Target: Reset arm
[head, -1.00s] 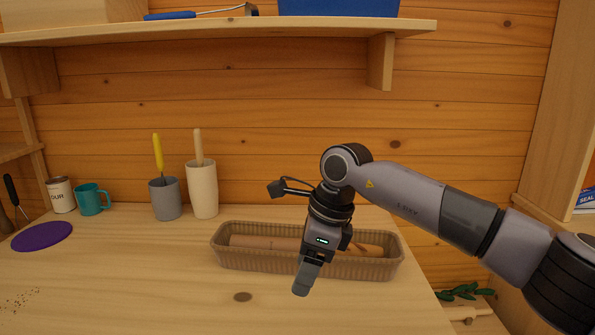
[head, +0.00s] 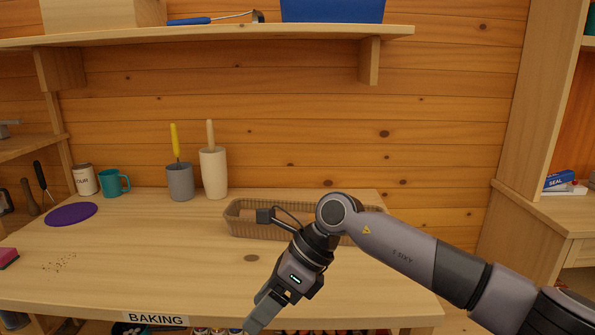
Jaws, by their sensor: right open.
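My right gripper (head: 262,312) comes in from the right and points down and to the left, over the front part of the wooden counter (head: 150,260). Its jaws are open, and nothing shows between them. The wrist and forearm cover part of a tan woven basket (head: 238,222) that stands behind them at the back of the counter. The contents of the basket are mostly hidden by its rim and my arm. My left gripper is not in view.
A grey cup (head: 180,182), cream holder (head: 214,175), teal mug (head: 113,183), flour tin (head: 85,180) and purple mat (head: 71,214) stand at the back left. A pink sponge (head: 8,258) and crumbs lie left. A shelf (head: 220,36) hangs above. The counter's middle is clear.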

